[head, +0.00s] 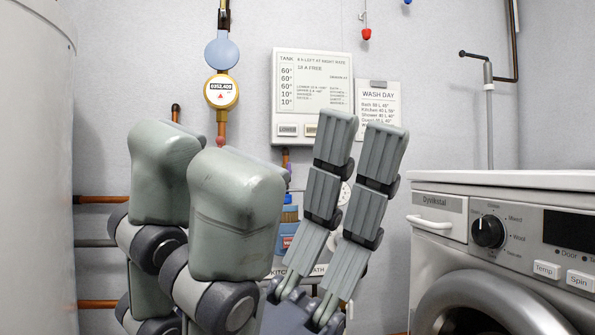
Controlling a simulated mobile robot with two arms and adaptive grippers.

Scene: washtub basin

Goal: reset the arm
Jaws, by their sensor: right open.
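My right gripper (282,150) fills the lower middle of the head view, close to the camera. Its grey, dark-jointed parts point upward. Two thick rounded parts stand on the left and two slim ridged ones on the right, with a clear gap between the groups. It is open and I see nothing held in it. My left gripper is not in view.
A white washing machine (455,255) stands at the right. A large pale cylinder (35,170) stands at the left. A wall box (312,65), a notice (380,92) and a meter (221,91) on a pipe are on the back wall. A blue container (287,232) is partly hidden behind my gripper.

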